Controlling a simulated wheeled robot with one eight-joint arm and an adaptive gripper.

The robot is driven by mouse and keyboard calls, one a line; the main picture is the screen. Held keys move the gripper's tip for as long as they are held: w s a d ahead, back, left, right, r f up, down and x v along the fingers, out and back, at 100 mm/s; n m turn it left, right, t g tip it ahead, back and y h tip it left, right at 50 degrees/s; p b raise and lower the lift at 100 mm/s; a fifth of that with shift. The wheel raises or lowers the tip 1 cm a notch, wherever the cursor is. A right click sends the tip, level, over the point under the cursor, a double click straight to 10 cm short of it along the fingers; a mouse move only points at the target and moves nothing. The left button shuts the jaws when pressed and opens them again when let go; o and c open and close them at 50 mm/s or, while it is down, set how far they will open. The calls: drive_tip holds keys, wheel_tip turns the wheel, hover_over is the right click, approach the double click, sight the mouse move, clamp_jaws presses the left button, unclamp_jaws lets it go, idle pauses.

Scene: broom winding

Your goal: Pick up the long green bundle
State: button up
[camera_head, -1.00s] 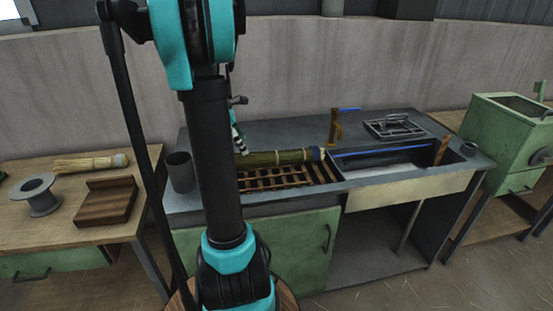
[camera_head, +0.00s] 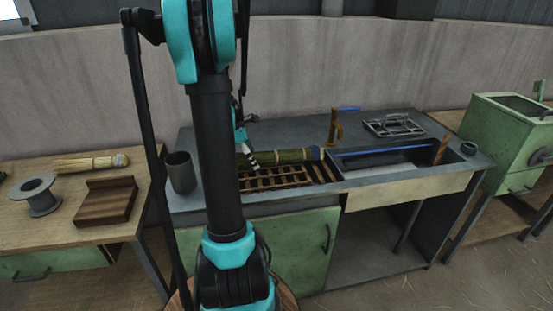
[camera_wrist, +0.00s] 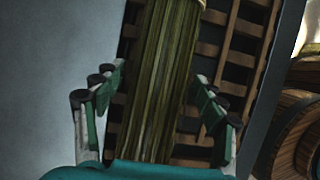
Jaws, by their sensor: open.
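The long green bundle (camera_head: 288,157) lies on a wooden slatted rack (camera_head: 275,180) on the grey sink bench, with a pale band near its right end. My arm hides its left part in the head view. In the wrist view the bundle (camera_wrist: 160,85) runs between the two fingers of my gripper (camera_wrist: 160,100), with a gap on each side. The gripper is open and does not grip it. In the head view my gripper (camera_head: 250,158) is at the bundle's left part, partly behind my arm.
A grey cup (camera_head: 181,172) stands left of the rack. The sink basin (camera_head: 395,160) and a wooden post (camera_head: 335,127) are to the right. A wire rack (camera_head: 394,126) lies behind the basin. The left table holds a straw bundle (camera_head: 88,163), a spool (camera_head: 38,195) and a wooden block (camera_head: 106,201).

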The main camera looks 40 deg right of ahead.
drive_tip(key=c, duration=1.3)
drive_tip(key=shift+o, duration=0.2)
drive_tip(key=shift+r, duration=0.1)
